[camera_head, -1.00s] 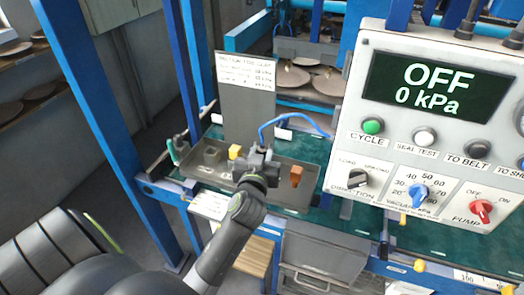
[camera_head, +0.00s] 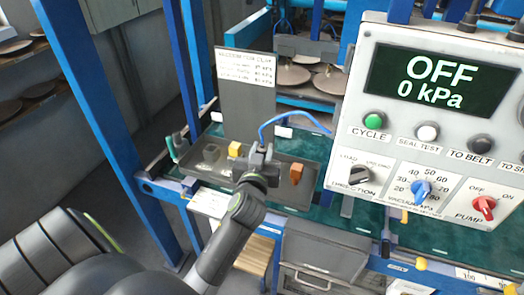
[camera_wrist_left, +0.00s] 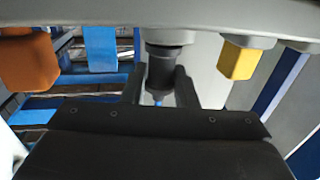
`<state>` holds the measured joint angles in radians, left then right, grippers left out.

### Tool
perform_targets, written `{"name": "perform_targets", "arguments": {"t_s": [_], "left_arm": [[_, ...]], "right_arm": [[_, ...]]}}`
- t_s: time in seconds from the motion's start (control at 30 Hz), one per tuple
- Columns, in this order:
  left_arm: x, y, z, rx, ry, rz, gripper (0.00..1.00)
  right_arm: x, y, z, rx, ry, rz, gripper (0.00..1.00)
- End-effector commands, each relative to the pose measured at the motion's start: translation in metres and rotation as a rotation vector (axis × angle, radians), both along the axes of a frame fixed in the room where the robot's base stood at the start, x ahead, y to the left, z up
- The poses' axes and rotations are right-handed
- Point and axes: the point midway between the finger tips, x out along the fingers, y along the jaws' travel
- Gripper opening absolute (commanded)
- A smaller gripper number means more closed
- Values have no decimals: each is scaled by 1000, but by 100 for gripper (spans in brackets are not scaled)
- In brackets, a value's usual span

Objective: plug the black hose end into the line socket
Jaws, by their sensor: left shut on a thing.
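My left gripper (camera_head: 260,153) is over the metal tray, between a yellow block (camera_head: 234,150) and an orange block (camera_head: 297,173). In the left wrist view its two dark fingers (camera_wrist_left: 160,88) are shut around the black hose end (camera_wrist_left: 163,72). A bit of blue shows at the lower end of the black piece. The blue hose (camera_head: 290,115) arcs up from the gripper and to the right. The wrist view shows the black piece reaching a dark collar under a grey surface; I cannot tell whether it is seated. I cannot make out the line socket clearly. My right gripper is not in view.
The tray (camera_head: 275,197) stands on a green worktop. A sign plate (camera_head: 246,95) rises behind it. The control panel (camera_head: 440,130), reading OFF and 0 kPa, is close on the right. Blue frame posts stand at the left. The yellow (camera_wrist_left: 238,58) and orange (camera_wrist_left: 28,62) blocks flank the fingers.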

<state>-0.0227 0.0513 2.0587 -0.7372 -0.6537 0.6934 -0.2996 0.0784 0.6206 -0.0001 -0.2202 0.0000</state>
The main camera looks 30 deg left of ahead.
Motion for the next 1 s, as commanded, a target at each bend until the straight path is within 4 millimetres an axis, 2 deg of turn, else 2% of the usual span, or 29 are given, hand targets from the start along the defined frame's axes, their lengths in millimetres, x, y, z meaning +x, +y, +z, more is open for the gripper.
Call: {"name": "perform_targets", "arguments": {"t_s": [0.27,0.3,0.5,1.0], "left_arm": [[0,0,0,0,-1,0,4],[0,0,0,0,-1,0,27],[0,0,0,0,-1,0,52],[2,-2,0,0,0,-5,52]], "right_arm": [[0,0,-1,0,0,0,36],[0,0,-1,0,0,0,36],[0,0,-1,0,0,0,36],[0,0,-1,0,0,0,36]]}}
